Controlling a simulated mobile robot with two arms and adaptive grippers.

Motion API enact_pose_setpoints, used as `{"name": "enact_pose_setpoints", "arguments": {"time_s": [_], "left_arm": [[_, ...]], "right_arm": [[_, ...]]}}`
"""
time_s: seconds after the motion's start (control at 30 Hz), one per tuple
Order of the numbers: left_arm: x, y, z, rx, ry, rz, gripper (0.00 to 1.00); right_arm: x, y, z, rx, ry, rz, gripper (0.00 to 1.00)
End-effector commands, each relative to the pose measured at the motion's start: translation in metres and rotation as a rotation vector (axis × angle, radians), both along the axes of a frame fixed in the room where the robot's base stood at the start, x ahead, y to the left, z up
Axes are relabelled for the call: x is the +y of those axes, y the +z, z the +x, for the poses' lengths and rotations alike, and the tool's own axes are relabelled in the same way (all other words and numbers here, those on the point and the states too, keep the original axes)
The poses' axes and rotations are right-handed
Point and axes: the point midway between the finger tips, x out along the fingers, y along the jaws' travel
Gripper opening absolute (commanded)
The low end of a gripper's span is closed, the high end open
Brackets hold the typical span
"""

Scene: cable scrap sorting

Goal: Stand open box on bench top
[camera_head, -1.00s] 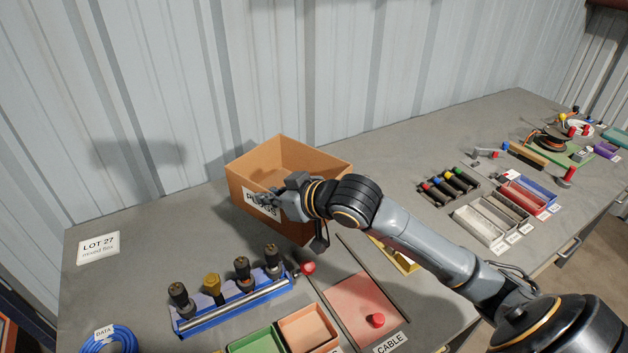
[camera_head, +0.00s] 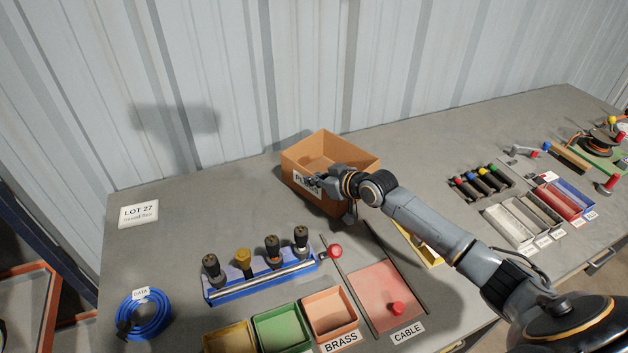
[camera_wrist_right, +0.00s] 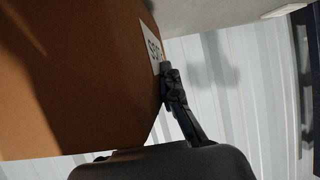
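The open brown cardboard box (camera_head: 325,145), labelled PLUGS, is upright at the back of the grey bench top (camera_head: 235,200), close to the metal wall. It appears to rest on the bench; its lower right side is partly hidden by my right arm. My right gripper (camera_head: 314,181) is at the box's labelled front wall, near its upper edge. In the right wrist view the brown box side (camera_wrist_right: 75,80) fills the left, and a dark finger (camera_wrist_right: 172,88) lies against or very near the label. The other finger is not clear, so its grip cannot be told. My left gripper is not in view.
A blue rack (camera_head: 262,284) with several dark and yellow plugs stands in front of the box. A blue cable coil (camera_head: 145,315) is at left. The bench's back left is mostly clear.

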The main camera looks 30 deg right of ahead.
Motion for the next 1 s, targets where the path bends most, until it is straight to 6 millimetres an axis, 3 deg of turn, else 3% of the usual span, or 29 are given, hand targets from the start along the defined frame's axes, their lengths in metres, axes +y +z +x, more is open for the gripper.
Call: {"name": "enact_pose_setpoints", "arguments": {"time_s": [0.47,0.5,0.6,1.0], "left_arm": [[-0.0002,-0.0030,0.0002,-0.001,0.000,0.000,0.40],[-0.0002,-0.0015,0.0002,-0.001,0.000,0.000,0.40],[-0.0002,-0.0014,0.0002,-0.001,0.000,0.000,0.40],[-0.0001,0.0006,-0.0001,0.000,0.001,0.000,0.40]], "right_arm": [[-0.0003,-0.0126,0.0003,-0.004,-0.001,0.000,0.00],[-0.0002,-0.0115,0.0001,-0.003,0.000,0.000,0.12],[-0.0003,-0.0114,0.0000,-0.002,0.000,-0.001,0.28],[-0.0018,-0.0072,-0.0032,-0.003,-0.001,-0.002,0.28]]}}
